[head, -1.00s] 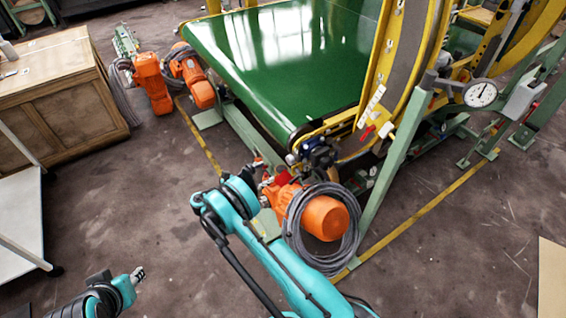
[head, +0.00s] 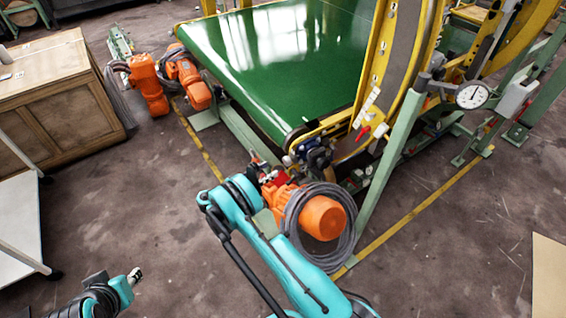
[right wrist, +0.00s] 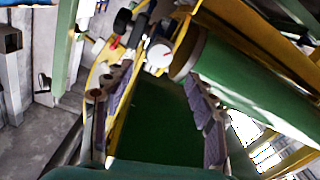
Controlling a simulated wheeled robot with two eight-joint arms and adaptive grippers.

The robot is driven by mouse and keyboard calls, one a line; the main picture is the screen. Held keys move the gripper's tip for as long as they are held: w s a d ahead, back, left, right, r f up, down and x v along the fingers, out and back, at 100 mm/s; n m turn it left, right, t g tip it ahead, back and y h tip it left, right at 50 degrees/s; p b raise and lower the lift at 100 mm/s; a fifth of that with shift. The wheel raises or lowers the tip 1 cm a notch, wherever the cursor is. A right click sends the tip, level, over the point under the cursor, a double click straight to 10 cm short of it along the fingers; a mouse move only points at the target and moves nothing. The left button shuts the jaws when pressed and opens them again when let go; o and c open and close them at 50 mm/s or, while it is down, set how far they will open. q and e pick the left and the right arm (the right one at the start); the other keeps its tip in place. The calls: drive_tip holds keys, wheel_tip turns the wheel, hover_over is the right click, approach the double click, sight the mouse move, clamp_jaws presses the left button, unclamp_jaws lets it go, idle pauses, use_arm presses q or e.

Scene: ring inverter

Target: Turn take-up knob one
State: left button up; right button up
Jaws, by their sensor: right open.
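My right gripper (head: 262,168) is at the near corner of the green belt machine, beside an orange motor. In the right wrist view its two padded fingers (right wrist: 158,112) stand wide apart with nothing held; the green belt (right wrist: 150,125) shows between them. Dark round knob-like parts (right wrist: 123,22), a red piece (right wrist: 115,42) and a white-faced dial (right wrist: 159,56) lie beyond the fingertips. I cannot tell which part is take-up knob one. My left gripper (head: 134,276) is low at the left, far from the machine, and too small to read.
The orange motor (head: 322,218) with coiled grey cable sits close to my right arm. A green frame post (head: 390,160) and yellow ring (head: 400,60) rise behind it. A wooden cabinet (head: 55,100) stands left. Floor at left centre is clear.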

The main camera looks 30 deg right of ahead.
sight(285, 162)
drive_tip(key=shift+m, duration=0.3)
drive_tip(key=d, duration=0.2)
drive_tip(key=d+b, duration=0.1)
drive_tip(key=d, duration=0.1)
drive_tip(key=d+b, duration=0.1)
drive_tip(key=d, duration=0.1)
drive_tip(key=shift+w+d+f, duration=0.1)
drive_tip(key=shift+w+d, duration=0.25)
drive_tip(key=shift+d, duration=0.6)
drive_tip(key=c, duration=1.2)
